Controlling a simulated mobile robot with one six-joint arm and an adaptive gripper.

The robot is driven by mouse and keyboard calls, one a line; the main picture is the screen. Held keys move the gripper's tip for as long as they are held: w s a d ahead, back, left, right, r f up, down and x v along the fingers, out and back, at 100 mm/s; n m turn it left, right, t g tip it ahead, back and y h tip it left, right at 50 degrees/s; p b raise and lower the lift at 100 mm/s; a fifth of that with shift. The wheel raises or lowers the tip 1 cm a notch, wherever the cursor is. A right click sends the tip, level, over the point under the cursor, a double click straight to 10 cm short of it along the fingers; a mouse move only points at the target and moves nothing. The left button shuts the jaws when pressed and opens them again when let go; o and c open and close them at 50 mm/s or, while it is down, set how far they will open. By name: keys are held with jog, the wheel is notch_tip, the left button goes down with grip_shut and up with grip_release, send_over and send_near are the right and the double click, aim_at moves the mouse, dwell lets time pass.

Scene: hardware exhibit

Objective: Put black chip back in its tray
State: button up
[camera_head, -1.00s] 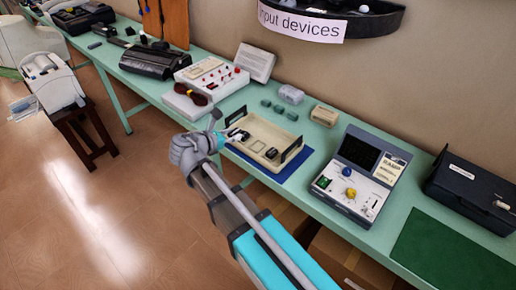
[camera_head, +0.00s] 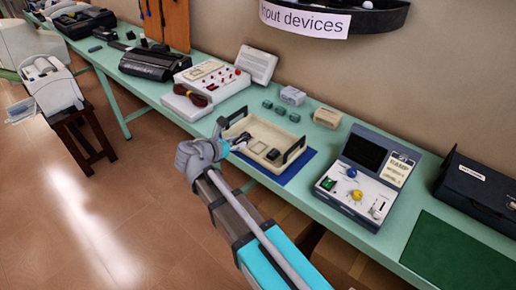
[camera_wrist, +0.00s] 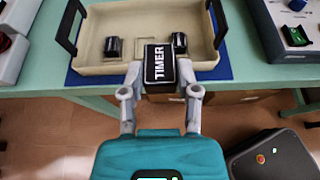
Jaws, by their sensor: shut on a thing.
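My gripper (camera_wrist: 161,78) is shut on a black chip (camera_wrist: 158,62) with white TIMER lettering. In the wrist view the chip is between the two fingertips, over the front wall of the cream tray (camera_wrist: 95,69). Two other black chips lie in the tray, one left (camera_wrist: 113,46) and one right (camera_wrist: 179,41) of the held chip. In the head view my gripper (camera_head: 231,146) is at the left end of the tray (camera_head: 262,145), partly covering it. One chip (camera_head: 274,155) shows clearly there. The height of the held chip above the tray is hard to tell.
The tray has dark upright handles at both ends and stands on a blue mat (camera_head: 300,168) on the green table. A console with a dark screen (camera_head: 366,182) stands to the right. Small green blocks (camera_head: 280,111) and a white box (camera_head: 293,95) are behind. A red-knobbed panel (camera_head: 207,78) is left.

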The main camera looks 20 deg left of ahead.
jog(key=b, duration=0.5)
send_over(256, 150)
jog(key=s, duration=0.5)
notch_tip(256, 150, down, 4)
jog(key=f, duration=0.1)
jog(key=w+f+b, duration=0.3)
jog(key=shift+a, duration=0.25)
jog(key=shift+w+d+f+b, duration=0.1)
jog(key=shift+w+f+b, duration=0.35)
jog(key=shift+w+f, duration=0.1)
jog(key=shift+w+f+b, duration=0.45)
jog(key=shift+f+b, duration=0.15)
jog(key=shift+b, duration=0.1)
jog(key=shift+f+b, duration=1.35)
jog(key=shift+f, duration=0.05)
jog(key=shift+f, duration=0.1)
jog(key=o, duration=1)
